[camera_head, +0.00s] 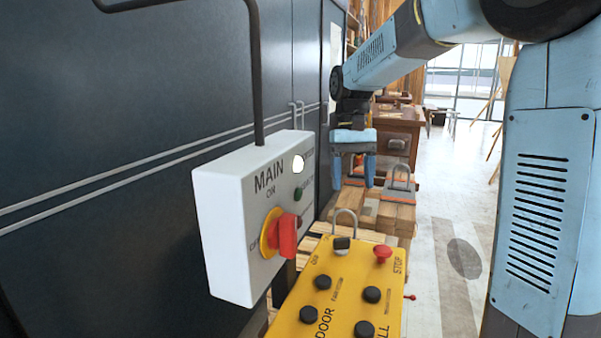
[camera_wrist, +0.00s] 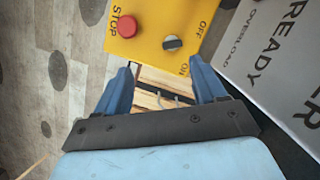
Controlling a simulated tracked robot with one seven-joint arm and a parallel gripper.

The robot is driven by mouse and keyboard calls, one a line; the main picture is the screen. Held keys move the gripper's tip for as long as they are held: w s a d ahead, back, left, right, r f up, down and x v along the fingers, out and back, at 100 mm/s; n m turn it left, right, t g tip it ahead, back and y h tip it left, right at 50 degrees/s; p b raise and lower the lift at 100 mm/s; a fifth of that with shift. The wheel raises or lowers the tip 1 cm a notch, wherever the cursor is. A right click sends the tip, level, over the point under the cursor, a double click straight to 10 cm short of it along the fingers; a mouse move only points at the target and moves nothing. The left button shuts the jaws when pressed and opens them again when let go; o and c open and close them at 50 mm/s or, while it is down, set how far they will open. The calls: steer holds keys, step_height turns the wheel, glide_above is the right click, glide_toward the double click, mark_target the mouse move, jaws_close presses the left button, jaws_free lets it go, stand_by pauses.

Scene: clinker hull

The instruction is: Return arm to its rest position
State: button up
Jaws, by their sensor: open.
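My gripper (camera_head: 354,170) hangs from my blue arm in the head view, fingers pointing down, behind the yellow control box and right of the white switch box. It is open and empty. In the wrist view its two blue fingers (camera_wrist: 165,88) stand apart, with wooden slats and a metal shackle (camera_wrist: 168,97) showing between them. The yellow control box (camera_head: 340,290) has black buttons, a red STOP button (camera_head: 383,253) and a black selector knob (camera_head: 342,244). It also shows in the wrist view (camera_wrist: 150,45). My fingers touch nothing that I can see.
The white MAIN switch box (camera_head: 225,230) with a red handle (camera_head: 287,236) is at left, before a dark wall (camera_head: 120,110). A wooden workbench (camera_head: 398,130) is further back. Open floor (camera_head: 440,210) lies right.

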steer(key=s+d+t, duration=0.4)
steer(key=s+d, duration=0.1)
steer(key=s, duration=0.5)
steer(key=s+d+f+m+t, duration=0.1)
steer(key=s+d+t, duration=0.3)
steer(key=s, duration=0.5)
steer(key=shift+s+d+f, duration=0.3)
steer(key=shift+s+d, duration=0.1)
steer(key=shift+d, duration=0.05)
